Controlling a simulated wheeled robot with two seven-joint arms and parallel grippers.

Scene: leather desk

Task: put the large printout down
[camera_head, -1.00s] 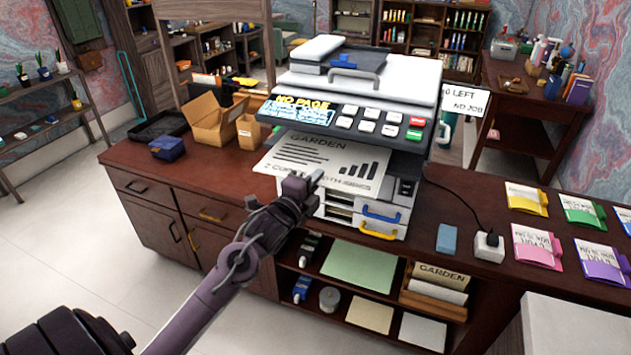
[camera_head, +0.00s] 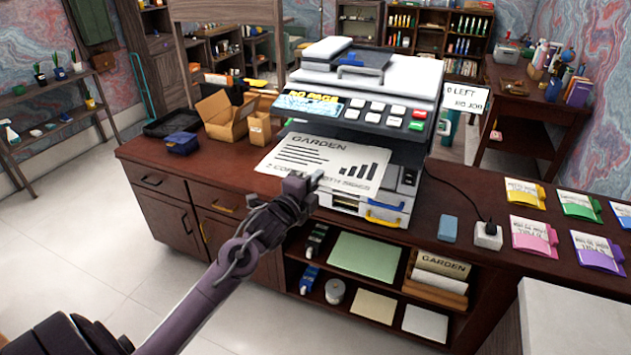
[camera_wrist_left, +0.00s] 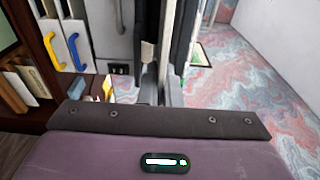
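The large printout (camera_head: 325,163) is a white sheet headed GARDEN, with text lines and a bar chart. In the head view it sits in front of the printer (camera_head: 400,75), below the button panel, over the counter. My left gripper (camera_head: 318,180) is at its front edge and appears closed on that edge. In the left wrist view the fingers (camera_wrist_left: 163,88) are close together along a thin pale edge, seen edge-on. Whether the sheet touches the counter cannot be told. My right gripper is not in view.
The brown counter (camera_head: 160,160) has an open cardboard box (camera_head: 222,118), a dark tray (camera_head: 172,124) and a blue box (camera_head: 182,143) left of the printer. Right of it are a blue block (camera_head: 448,229), a white plug block (camera_head: 488,236) and several coloured packets (camera_head: 533,238).

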